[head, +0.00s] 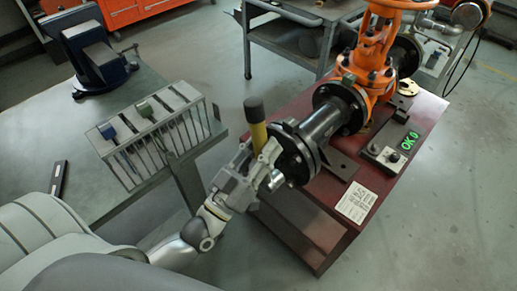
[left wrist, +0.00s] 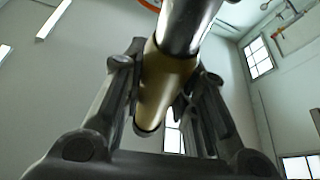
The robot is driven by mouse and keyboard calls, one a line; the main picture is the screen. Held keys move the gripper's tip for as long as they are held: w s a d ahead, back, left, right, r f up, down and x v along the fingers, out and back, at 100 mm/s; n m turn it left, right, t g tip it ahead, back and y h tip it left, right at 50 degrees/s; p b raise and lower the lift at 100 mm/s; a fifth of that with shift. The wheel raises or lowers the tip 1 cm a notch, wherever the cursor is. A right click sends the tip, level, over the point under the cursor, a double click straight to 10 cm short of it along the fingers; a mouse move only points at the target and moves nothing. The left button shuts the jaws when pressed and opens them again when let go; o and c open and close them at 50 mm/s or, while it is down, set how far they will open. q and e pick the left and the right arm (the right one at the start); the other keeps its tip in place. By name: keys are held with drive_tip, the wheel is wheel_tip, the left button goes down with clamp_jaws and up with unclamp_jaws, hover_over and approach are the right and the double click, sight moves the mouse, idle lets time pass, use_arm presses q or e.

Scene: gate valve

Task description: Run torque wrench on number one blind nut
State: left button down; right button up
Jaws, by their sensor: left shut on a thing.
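My left gripper (head: 258,168) is shut on the torque wrench (head: 256,122), at the near end of the pipe. The wrench has a yellow body with a black end that stands up above the fingers. The left wrist view shows its yellow part (left wrist: 165,80) between my fingers (left wrist: 160,95) and a chrome shaft running up out of the picture. The black blind flange (head: 297,152) closes the near end of the pipe. My gripper covers its left side, so I cannot tell whether the wrench sits on the number one nut. My right gripper is not in view.
The orange gate valve (head: 380,45) stands behind the flange on a dark red bench (head: 320,240). A small box with a green "OK 0" display (head: 410,140) and a paper label (head: 356,202) lie on it. A tool rack (head: 150,115) and blue vise (head: 95,52) stand left.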

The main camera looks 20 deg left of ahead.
use_arm(q)
drive_tip(key=shift+d+r, duration=0.1)
drive_tip(key=shift+r, duration=0.1)
drive_tip(key=shift+p, duration=0.3)
drive_tip(key=shift+w, duration=0.4)
drive_tip(key=shift+w+d, duration=0.3)
drive_tip(key=shift+w, duration=0.4)
drive_tip(key=shift+w+d, duration=0.25)
drive_tip(key=shift+w, duration=0.4)
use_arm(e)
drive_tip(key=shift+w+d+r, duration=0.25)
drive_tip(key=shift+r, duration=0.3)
use_arm(q)
drive_tip(key=shift+w+d, duration=0.1)
drive_tip(key=shift+w, duration=0.1)
